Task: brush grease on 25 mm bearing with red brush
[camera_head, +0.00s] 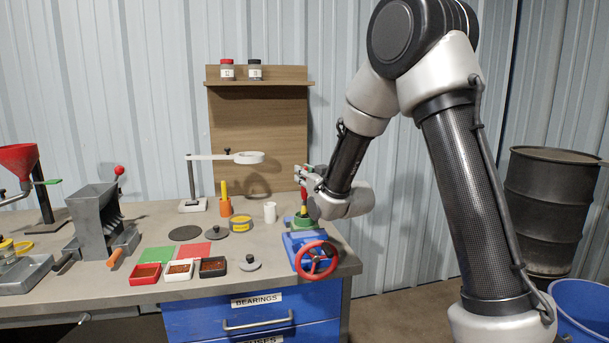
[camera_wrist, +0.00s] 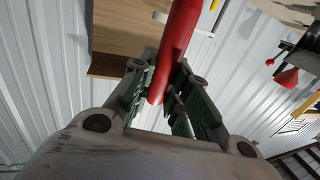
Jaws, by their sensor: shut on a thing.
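My gripper (camera_head: 308,180) is shut on the red brush (camera_head: 304,194), and in the wrist view its dark green finger pads close around the red handle (camera_wrist: 176,48). The brush is roughly upright, over a small green piece (camera_head: 303,222) on the blue vise (camera_head: 303,240) at the bench's right end. A yellowish lower part of the brush shows just above the green piece; I cannot tell whether it touches. The brush tip is hidden in the wrist view. I cannot clearly make out the 25 mm bearing; the head view is too small there.
A red handwheel (camera_head: 316,261) sticks out at the vise's front. Left of it stand a white cup (camera_head: 270,212), a yellow tin (camera_head: 240,224) and an orange holder (camera_head: 226,207) with a yellow handle. Small trays (camera_head: 179,270) line the front edge. A wooden shelf panel (camera_head: 258,130) rises behind.

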